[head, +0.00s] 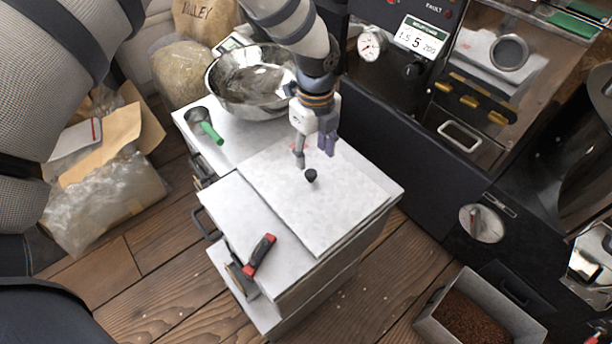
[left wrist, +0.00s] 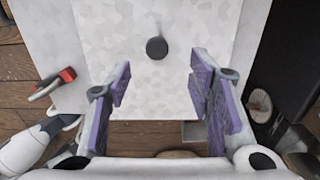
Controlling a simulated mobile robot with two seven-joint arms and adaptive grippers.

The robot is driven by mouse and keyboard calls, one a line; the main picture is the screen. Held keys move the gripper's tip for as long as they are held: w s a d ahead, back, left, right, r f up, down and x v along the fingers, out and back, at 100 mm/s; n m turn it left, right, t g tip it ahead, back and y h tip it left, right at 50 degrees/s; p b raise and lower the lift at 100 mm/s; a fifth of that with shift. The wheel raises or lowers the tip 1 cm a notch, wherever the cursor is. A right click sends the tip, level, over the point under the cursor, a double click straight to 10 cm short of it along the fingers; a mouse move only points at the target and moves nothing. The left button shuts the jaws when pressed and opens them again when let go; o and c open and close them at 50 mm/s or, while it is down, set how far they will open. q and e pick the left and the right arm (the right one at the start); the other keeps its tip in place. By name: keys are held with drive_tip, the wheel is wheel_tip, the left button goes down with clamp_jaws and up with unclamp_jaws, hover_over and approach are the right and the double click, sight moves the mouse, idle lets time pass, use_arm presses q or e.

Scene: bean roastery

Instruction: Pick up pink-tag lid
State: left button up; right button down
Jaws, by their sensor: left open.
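A flat pale grey square lid (head: 345,205) with a small black round knob (head: 311,175) lies on top of the white cabinet; the lid also shows in the left wrist view (left wrist: 180,85), with its knob (left wrist: 157,47) near the top. A small pinkish mark shows on the lid beside my gripper; I cannot read it as a tag for sure. My left gripper (head: 315,160) is open and empty over the lid, just behind the knob in the head view. In the left wrist view its purple-padded fingers (left wrist: 160,90) stand apart, with the knob beyond them. My right gripper is not seen.
A steel bowl (head: 250,80) and a green-handled scoop (head: 205,128) stand behind the lid. A red-and-black handled tool (head: 260,254) lies at the cabinet's front left. The dark roaster (head: 430,130) rises at the right. A bean bin (head: 480,318) sits on the floor.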

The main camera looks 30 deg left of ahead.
sight(311, 173)
use_arm(q)
drive_tip(key=f, duration=0.7)
drive_tip(key=shift+s+a+f, duration=0.1)
drive_tip(key=shift+a+f, duration=0.1)
drive_tip(key=shift+f, duration=0.15)
clamp_jaws()
